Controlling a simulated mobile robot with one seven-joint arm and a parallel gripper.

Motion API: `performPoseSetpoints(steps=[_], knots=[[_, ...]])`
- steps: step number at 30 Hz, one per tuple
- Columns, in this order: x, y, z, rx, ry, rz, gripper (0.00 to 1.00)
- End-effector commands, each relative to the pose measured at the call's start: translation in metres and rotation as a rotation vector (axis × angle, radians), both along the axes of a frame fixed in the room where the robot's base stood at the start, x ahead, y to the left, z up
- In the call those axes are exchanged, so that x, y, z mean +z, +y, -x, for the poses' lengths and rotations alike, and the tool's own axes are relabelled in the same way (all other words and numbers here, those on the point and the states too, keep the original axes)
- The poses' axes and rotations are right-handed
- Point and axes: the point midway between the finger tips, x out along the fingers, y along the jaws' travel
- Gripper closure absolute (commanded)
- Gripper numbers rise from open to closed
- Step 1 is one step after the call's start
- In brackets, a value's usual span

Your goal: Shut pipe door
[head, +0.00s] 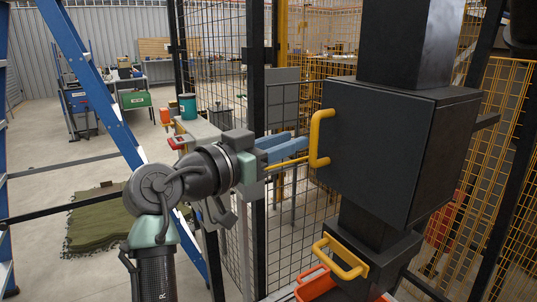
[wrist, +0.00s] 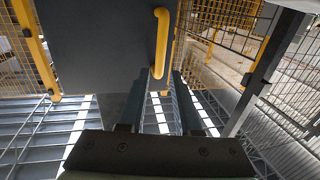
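The pipe door is a dark, flat panel (head: 385,140) on the front of a black box around a square pipe. A yellow bar handle (head: 317,138) stands upright at its left edge. I see no clear gap around the panel in the head view, but cannot tell if it is fully closed. My gripper (head: 297,148), with blue fingers, is just left of the handle and not visibly holding it. In the wrist view the fingers are apart with an empty gap between them (wrist: 158,85); the door (wrist: 105,45) and handle (wrist: 161,45) are beyond them.
A lower black block carries a second yellow handle (head: 340,258), with an orange container (head: 314,283) beside it. Mesh fencing (head: 215,50) stands behind my arm. A blue ladder (head: 95,80) and a green turf piece (head: 98,225) are at left.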

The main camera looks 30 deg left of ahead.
Motion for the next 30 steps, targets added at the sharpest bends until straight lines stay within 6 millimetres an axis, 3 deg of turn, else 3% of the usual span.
performPoseSetpoints(steps=[4, 10, 26, 30], knots=[[-0.002, 0.01, 0.026, 0.001, 0.0, -0.001, 0.68], [-0.001, 0.015, 0.042, 0.0, 0.001, 0.001, 0.68], [0.0, 0.015, 0.044, -0.001, 0.001, 0.0, 0.68], [0.015, -0.003, 0.037, 0.03, -0.017, -0.01, 0.68]])
